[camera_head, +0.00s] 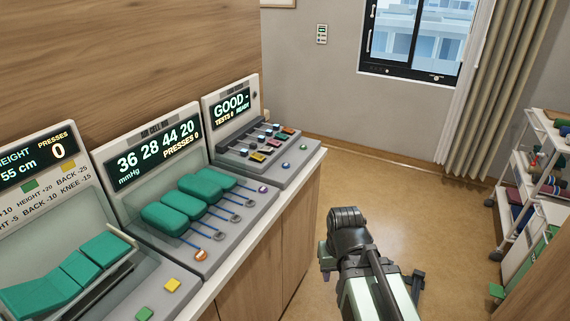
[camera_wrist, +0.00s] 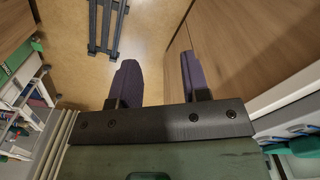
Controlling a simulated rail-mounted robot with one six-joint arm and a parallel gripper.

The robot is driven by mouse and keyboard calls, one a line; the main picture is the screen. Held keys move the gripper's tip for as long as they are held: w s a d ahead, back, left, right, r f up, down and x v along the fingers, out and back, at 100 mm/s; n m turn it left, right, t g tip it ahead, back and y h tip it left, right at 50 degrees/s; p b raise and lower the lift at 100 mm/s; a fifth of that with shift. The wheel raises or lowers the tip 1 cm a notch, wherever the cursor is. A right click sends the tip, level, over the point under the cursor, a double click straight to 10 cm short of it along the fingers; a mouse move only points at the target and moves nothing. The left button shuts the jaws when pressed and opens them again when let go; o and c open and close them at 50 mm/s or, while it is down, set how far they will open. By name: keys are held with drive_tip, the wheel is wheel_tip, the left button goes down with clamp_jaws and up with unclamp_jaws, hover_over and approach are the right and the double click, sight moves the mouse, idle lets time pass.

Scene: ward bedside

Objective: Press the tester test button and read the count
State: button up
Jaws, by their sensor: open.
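The tester (camera_head: 262,150) stands at the far end of the counter in the head view. Its tilted screen (camera_head: 232,107) reads "GOOD -" and "TESTS 0 READY". Several small coloured pieces sit in rows on its deck. My arm is right of the counter in the head view, away from the tester; the fingers are not clear there.
An air cell unit (camera_head: 205,265) with green cells reads "36 28 44 20 mmHg, PRESSES 0". A bed-model unit (camera_head: 75,237) at left reads "55 cm" and "PRESSES 0". A white trolley (camera_head: 510,205) stands at right. Floor (camera_head: 400,190) beyond my arm is clear.

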clamp_jaws()
idle(0.3)
idle(1.6)
